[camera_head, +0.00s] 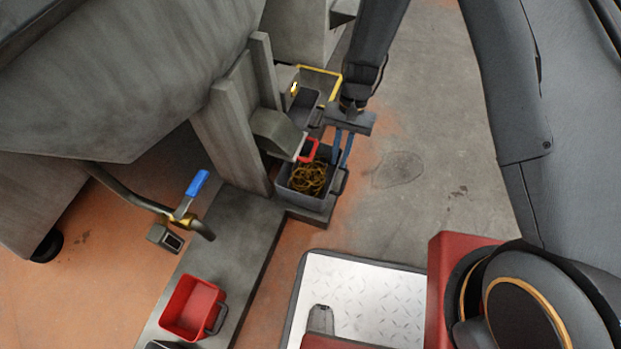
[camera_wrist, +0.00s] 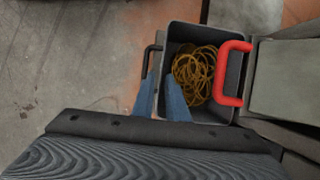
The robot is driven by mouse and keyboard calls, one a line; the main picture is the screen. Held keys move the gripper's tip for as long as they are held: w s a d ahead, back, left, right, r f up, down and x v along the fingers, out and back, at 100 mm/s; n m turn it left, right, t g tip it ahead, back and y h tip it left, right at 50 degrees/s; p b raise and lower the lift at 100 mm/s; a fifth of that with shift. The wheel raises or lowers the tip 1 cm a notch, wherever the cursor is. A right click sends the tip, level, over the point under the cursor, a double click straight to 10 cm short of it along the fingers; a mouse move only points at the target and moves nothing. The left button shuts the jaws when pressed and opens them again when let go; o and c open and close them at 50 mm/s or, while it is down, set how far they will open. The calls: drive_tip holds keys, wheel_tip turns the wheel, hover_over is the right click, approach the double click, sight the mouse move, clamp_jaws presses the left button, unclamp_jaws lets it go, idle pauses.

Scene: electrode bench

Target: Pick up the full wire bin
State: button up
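The full wire bin is a dark grey open box (camera_head: 300,187) holding a tangle of yellow-brown wire (camera_head: 308,177). It stands on a low grey ledge beside the machine. In the wrist view the bin (camera_wrist: 174,32) has a black handle (camera_wrist: 147,62) on its left side, and the wire (camera_wrist: 196,75) fills much of it. My gripper (camera_head: 339,163) has two blue fingers, apart, pointing down at the bin's handle side. In the wrist view my gripper (camera_wrist: 161,80) has one finger either side of the near-left bin wall; contact cannot be told.
A red handle (camera_wrist: 247,74) overhangs the bin's right side, close to the wire. Another grey bin (camera_head: 303,104) and a yellow-rimmed container (camera_head: 320,84) stand behind. A red bin (camera_head: 191,308) is on the ledge at front left. Concrete floor right of the bin is clear.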

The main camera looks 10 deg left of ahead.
drive_tip(key=b+x, duration=0.2)
drive_tip(key=x, duration=0.3)
drive_tip(key=shift+s+a+f+b, duration=0.15)
drive_tip(key=shift+f+b, duration=0.15)
drive_tip(key=shift+c, duration=0.4)
clamp_jaws()
idle(0.6)
drive_tip(key=shift+r, duration=0.15)
idle(0.3)
